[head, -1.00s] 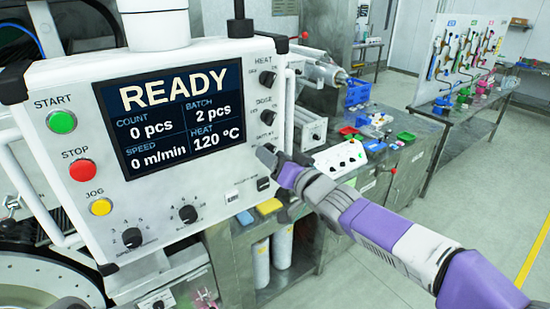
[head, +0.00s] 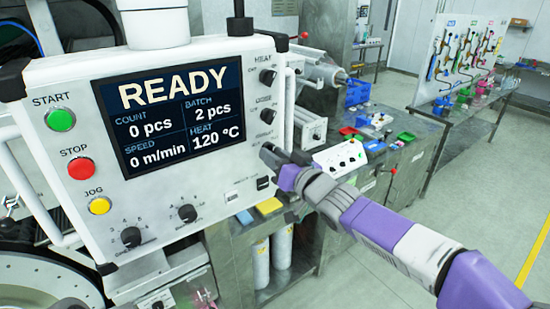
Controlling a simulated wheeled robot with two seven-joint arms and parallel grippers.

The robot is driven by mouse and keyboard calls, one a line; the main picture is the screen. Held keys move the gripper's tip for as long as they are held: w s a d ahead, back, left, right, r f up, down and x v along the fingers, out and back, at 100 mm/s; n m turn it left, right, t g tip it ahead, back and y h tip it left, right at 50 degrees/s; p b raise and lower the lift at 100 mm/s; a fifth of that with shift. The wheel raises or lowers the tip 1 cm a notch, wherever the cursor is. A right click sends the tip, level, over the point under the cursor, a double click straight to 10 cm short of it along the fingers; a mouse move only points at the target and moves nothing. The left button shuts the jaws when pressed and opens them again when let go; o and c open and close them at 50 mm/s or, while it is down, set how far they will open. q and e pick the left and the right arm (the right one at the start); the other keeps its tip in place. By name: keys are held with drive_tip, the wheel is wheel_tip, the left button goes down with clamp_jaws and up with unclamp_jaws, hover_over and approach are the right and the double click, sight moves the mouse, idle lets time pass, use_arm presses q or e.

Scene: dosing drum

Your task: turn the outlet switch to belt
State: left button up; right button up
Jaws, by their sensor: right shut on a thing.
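The white control panel (head: 225,205) fills the left of the head view, with a dark screen (head: 170,118) reading READY. Its right side carries a column of three black rotary switches: a top one labelled HEAT (head: 267,76), a middle one (head: 271,115) and a lowest one, the outlet switch, hidden by my right gripper. My right gripper (head: 268,152) reaches in from the right and is shut on this lowest switch. The switch's small label is too blurred to read, and its pointer direction is hidden. My left gripper is out of view.
Green (head: 61,118), red (head: 81,168) and yellow (head: 99,206) buttons line the panel's left side, with two knobs below the screen. A white handle bar (head: 289,110) runs close beside the switches. A cluttered metal bench (head: 385,185) stands behind; the floor at right is clear.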

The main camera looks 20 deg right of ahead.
drive_tip(key=shift+d+n+b, duration=0.2)
drive_tip(key=shift+n+b, duration=0.6)
drive_tip(key=shift+n, duration=3.7)
drive_tip(key=o, duration=1)
drive_tip(key=shift+w, duration=0.1)
drive_tip(key=shift+p+v, duration=0.7)
drive_tip(key=shift+v, duration=3.15)
